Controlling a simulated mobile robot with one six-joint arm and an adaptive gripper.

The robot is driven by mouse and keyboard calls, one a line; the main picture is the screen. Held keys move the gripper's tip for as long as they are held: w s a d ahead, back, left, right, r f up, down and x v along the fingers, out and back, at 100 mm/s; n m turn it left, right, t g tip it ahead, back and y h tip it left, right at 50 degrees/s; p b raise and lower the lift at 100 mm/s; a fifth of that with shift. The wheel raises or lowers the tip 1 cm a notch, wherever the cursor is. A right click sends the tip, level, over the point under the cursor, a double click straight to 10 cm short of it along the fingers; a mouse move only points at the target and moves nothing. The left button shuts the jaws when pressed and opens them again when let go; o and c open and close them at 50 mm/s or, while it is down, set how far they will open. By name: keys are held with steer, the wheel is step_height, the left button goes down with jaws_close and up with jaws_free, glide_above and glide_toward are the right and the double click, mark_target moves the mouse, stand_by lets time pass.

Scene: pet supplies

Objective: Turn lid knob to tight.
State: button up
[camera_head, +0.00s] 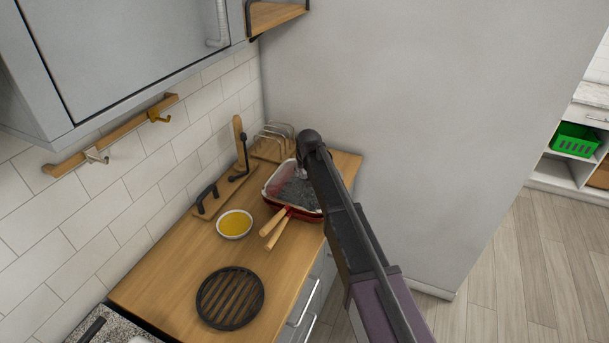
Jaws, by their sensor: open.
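No lid knob can be made out clearly. A red square pan (269,193) with a dark grey inside stands at the far right of the wooden counter. Something pinkish and see-through shows over its left part; I cannot tell whether it is a lid. My dark arm reaches in from the lower right, and its end is over the pan's right part, hiding some of it. My gripper's fingers cannot be made out and seem hidden behind the arm's end.
Two wooden handles (274,228) lie at the pan's front. A bowl of yellow contents (234,224), a black round grate (230,298) and a wire rack (272,138) stand on the counter (172,283). A wall cabinet (120,50) hangs above left.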

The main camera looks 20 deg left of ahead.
jaws_close()
steer(key=shift+a+m, duration=0.1)
steer(key=shift+m, duration=0.4)
steer(key=shift+a+m+h, duration=0.2)
steer(key=shift+m+h, duration=0.4)
steer(key=shift+m, duration=0.6)
steer(key=shift+a+m+t+h, duration=0.15)
steer(key=shift+m+h, duration=0.2)
steer(key=shift+m, duration=0.55)
steer(key=shift+a+m+t+h, duration=0.15)
steer(key=shift+m+h, duration=0.2)
steer(key=shift+m, duration=0.55)
steer(key=shift+s+d, duration=0.1)
